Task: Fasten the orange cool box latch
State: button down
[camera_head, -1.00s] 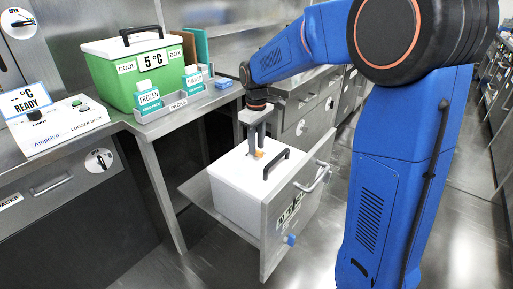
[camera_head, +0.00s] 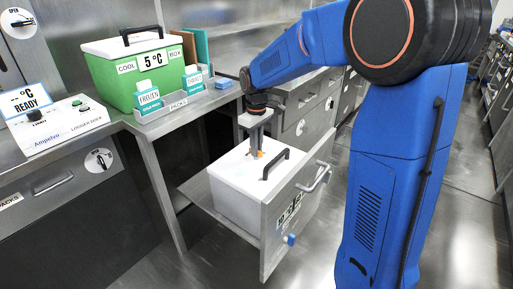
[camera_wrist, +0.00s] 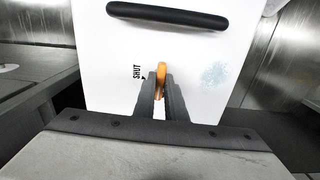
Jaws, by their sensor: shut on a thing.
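The orange latch (camera_wrist: 161,76) is on the white lid of a cool box (camera_head: 235,205) in the pulled-out drawer. In the wrist view it stands between my fingertips, next to the printed word SHUT and a small arrow. My gripper (camera_head: 256,153) points down at the lid and is shut on the latch; in the wrist view my gripper (camera_wrist: 162,84) hides the latch's lower part. The black lid handle (camera_wrist: 167,16) lies beyond the latch, apart from my fingers.
The drawer front (camera_head: 300,205) with its bar handle stands right of the box. A green cool box (camera_head: 135,75) marked 5 °C, a tray of packs (camera_head: 172,107) and a logger dock (camera_head: 50,125) stand on the bench at left. Floor is clear in front.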

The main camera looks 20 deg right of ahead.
jog(key=m, duration=0.8)
jog(key=shift+m, duration=0.3)
jog(key=m, duration=0.4)
jog(key=shift+m, duration=0.3)
jog(key=m, duration=0.4)
jog(key=shift+m, duration=0.3)
jog(key=c, duration=1.8)
grip_release()
